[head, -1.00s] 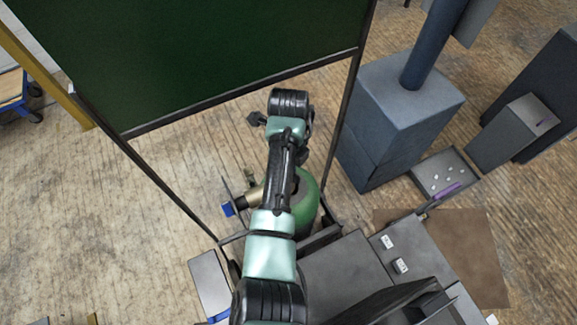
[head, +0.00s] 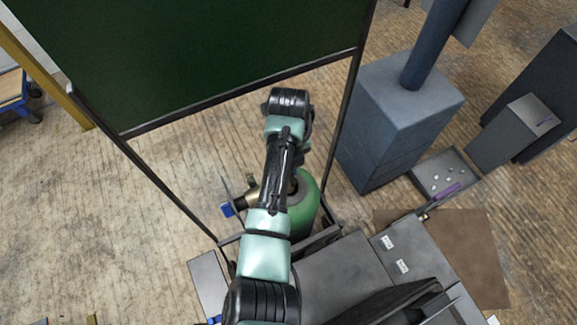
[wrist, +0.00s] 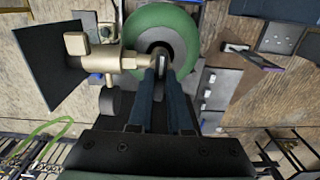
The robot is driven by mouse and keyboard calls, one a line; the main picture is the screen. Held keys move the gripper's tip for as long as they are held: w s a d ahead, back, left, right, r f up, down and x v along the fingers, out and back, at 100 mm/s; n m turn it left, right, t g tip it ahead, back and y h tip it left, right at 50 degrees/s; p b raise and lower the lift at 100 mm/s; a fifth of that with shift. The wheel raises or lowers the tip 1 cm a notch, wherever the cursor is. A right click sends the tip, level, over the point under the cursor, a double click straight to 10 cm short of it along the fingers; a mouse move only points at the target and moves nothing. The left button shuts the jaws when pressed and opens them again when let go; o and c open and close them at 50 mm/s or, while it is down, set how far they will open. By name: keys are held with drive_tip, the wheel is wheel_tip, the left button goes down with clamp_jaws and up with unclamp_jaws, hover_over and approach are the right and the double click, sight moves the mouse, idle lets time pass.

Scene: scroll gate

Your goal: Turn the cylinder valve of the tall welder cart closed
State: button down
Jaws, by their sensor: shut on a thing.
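The green gas cylinder (head: 306,205) stands upright on the welder cart, partly behind my arm in the head view. In the wrist view its rounded top (wrist: 160,22) is at upper centre, with the brass valve and regulator body (wrist: 105,60) reaching left from it. My gripper (wrist: 162,72) points at the cylinder top. Its two dark blue fingers are close together on the thin grey valve handle (wrist: 161,58), which shows edge-on between the tips. In the head view my fingers are hidden behind my arm.
A dark green welding screen (head: 210,55) in a thin frame stands behind the cart. A blue-grey block (head: 395,120) with a column is to the right. A shallow tray (head: 445,180) with small pieces lies beside it. Wooden floor is open at left.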

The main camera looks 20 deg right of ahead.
drive_tip(key=c, duration=0.8)
unclamp_jaws()
drive_tip(key=shift+c, duration=0.2)
wheel_tip(320, 180, up, 13)
